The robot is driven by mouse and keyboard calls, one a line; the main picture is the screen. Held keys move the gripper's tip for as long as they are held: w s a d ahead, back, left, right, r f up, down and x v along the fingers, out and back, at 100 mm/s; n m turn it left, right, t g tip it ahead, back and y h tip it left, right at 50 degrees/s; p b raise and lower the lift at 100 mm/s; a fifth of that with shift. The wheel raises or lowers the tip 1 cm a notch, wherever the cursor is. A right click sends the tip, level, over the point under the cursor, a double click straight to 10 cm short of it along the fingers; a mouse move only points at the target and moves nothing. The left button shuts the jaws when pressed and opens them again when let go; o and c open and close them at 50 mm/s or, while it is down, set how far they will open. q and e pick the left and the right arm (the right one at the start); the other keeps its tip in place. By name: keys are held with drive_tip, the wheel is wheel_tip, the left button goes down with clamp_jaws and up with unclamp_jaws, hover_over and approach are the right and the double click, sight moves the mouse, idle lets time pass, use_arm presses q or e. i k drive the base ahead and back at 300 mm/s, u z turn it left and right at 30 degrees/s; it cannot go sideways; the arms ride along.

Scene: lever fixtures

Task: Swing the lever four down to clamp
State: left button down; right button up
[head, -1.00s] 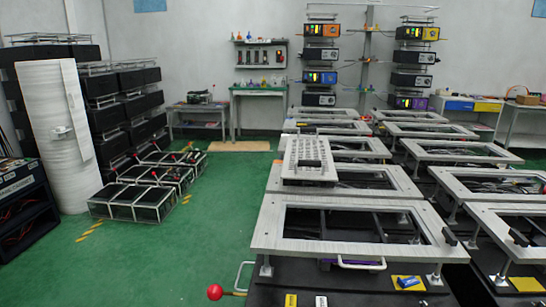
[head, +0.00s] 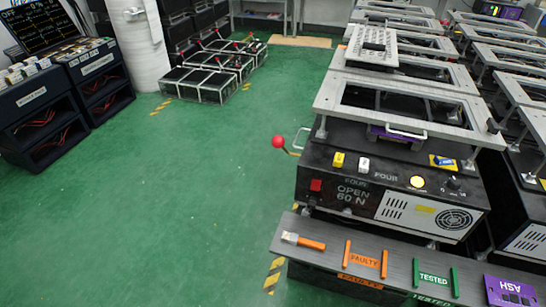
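The fixture marked FOUR (head: 385,192) stands at the right in the head view. Its black front panel reads OPEN and 60 N. A lever with a red ball knob (head: 278,141) sticks out from its left side on a short yellowish rod. The knob is at about the height of the front panel's upper edge. A pale metal frame (head: 335,105) with a large opening lies raised over the fixture on posts. Neither of my grippers is in view, and nothing touches the lever.
A grey shelf (head: 325,235) in front of the fixture carries a brush-like tool (head: 303,241), FAULTY and TESTED bays and a purple board (head: 510,291). More fixtures stand behind and to the right. Green floor (head: 160,200) is clear left of the lever. Black racks (head: 35,140) stand far left.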

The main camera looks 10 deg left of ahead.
sight(283, 148)
drive_tip(key=u, duration=1.65)
drive_tip(key=i, duration=3.55)
drive_tip(key=z, duration=1.4)
